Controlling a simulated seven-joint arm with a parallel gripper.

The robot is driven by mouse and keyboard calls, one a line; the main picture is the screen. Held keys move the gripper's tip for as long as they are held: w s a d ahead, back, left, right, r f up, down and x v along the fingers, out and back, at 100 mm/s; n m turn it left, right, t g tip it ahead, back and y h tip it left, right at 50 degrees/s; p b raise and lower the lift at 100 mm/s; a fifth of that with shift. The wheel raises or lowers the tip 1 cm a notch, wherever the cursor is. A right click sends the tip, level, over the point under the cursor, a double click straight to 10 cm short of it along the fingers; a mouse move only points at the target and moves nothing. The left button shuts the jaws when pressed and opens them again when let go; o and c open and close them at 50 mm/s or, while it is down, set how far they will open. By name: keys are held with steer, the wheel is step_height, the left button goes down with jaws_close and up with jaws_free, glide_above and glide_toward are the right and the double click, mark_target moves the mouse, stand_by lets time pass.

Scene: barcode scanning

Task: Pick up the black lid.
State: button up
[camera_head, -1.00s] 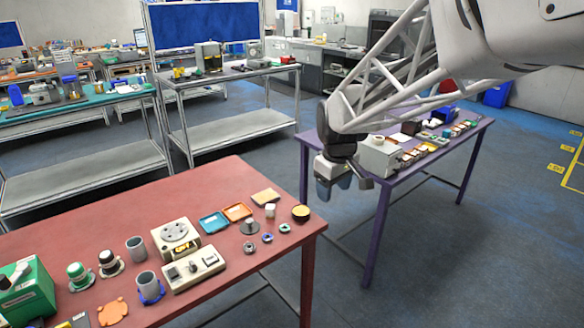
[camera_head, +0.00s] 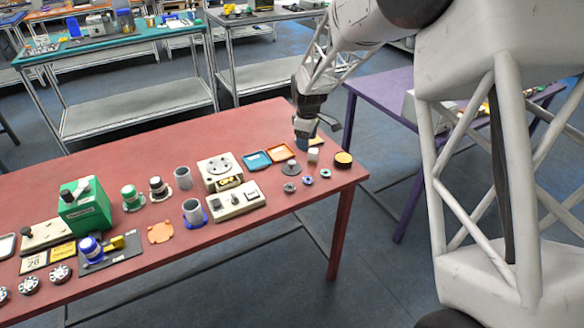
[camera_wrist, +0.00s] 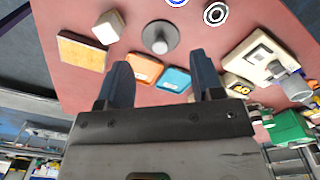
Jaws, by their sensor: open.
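A dark round lid-like disc with a pale grey knob (camera_head: 291,169) lies on the red table. In the wrist view this disc (camera_wrist: 172,34) lies beyond the fingertips, roughly centred between them. A jar with a black top (camera_head: 158,184) stands upright farther left, beside a green-topped jar (camera_head: 131,194). I cannot tell for sure which is the black lid. My gripper (camera_head: 304,138) hangs over the far right part of the table, near the orange and blue trays. In the wrist view my gripper (camera_wrist: 160,72) is open, with nothing between its fingers.
An orange tray (camera_head: 281,153), a blue tray (camera_head: 256,161) and a white block (camera_head: 313,156) are close to the disc. A beige device (camera_head: 234,202) stands to the left. The table's back is clear.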

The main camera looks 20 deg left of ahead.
steer(key=n, duration=0.2)
glide_above(291, 162)
steer(key=f, duration=0.5)
steer(key=shift+d+f, duration=0.2)
steer(key=shift+f, duration=0.05)
steer(key=shift+f, duration=1.25)
steer(key=shift+a+f, duration=0.1)
steer(key=shift+f, duration=2.5)
steer(key=c, duration=1)
